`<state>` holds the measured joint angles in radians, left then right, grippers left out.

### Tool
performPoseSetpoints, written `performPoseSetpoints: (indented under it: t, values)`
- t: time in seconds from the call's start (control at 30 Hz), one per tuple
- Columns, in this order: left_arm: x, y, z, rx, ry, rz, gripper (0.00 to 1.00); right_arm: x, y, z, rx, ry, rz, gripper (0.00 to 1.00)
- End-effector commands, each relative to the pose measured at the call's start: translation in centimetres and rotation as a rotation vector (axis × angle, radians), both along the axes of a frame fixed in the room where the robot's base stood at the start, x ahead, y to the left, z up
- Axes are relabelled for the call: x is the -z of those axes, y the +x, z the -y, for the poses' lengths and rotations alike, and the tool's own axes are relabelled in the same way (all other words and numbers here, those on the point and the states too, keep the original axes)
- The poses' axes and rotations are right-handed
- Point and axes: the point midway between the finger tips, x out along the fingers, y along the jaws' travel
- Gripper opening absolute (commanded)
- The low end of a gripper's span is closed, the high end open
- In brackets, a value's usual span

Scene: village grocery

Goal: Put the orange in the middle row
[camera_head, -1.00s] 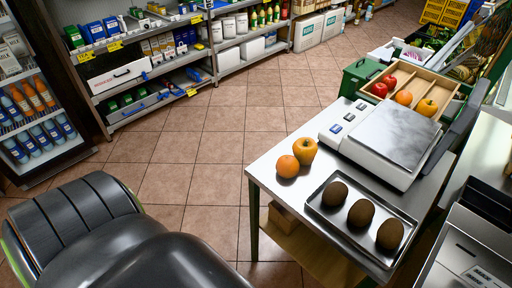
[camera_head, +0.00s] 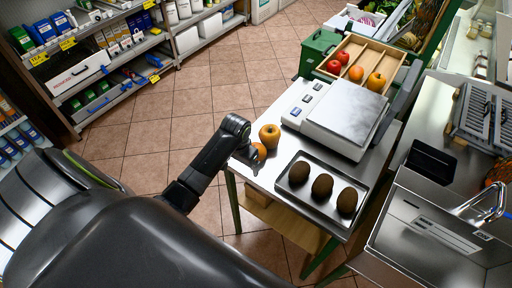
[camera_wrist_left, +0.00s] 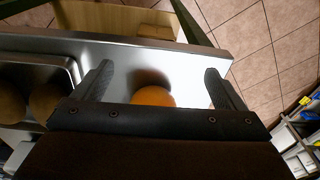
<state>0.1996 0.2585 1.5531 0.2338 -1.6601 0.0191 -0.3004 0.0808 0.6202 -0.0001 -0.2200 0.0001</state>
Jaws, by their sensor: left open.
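The orange (camera_head: 260,151) sits at the left edge of the metal table, partly hidden by my left gripper (camera_head: 251,157). In the left wrist view the orange (camera_wrist_left: 153,96) shows between the two spread fingers of my left gripper (camera_wrist_left: 158,75), its lower part hidden behind the gripper body. The gripper is open; I cannot tell whether a finger touches the orange. A yellow-orange apple (camera_head: 269,136) stands just behind the orange. A tray (camera_head: 312,207) holds three brown kiwis in a row. A slatted wooden crate (camera_head: 374,48) holds red apples, an orange and a yellowish fruit. My right gripper is out of view.
A white scale (camera_head: 348,108) with a steel plate stands between the tray and the crate. A green box (camera_head: 318,47) is left of the crate. A steel sink (camera_head: 425,230) lies at the right. Shelves line the far left, with open tiled floor between.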

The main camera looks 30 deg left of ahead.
Motion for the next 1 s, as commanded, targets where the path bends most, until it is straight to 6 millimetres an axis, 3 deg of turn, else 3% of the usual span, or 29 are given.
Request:
performPoseSetpoints:
  t: [0.03,0.2,0.3,0.4,0.57,1.0]
  values:
    - [-2.3,1.8,0.0,0.008,-0.002,-0.001,0.92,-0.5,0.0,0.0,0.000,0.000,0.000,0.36]
    - [-9.6,6.1,0.2,0.032,-0.013,-0.044,0.92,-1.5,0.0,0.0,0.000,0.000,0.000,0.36]
    - [-13.0,7.6,0.3,0.044,-0.018,-0.066,0.92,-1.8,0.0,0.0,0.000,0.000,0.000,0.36]
    - [-15.1,8.4,0.4,0.050,-0.021,-0.081,0.92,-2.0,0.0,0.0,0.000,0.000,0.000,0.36]
    - [-15.4,8.7,0.4,0.054,-0.022,-0.091,0.92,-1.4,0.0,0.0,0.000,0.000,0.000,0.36]
    - [-10.1,8.7,0.4,0.054,-0.022,-0.090,0.92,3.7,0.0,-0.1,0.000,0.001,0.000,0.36]
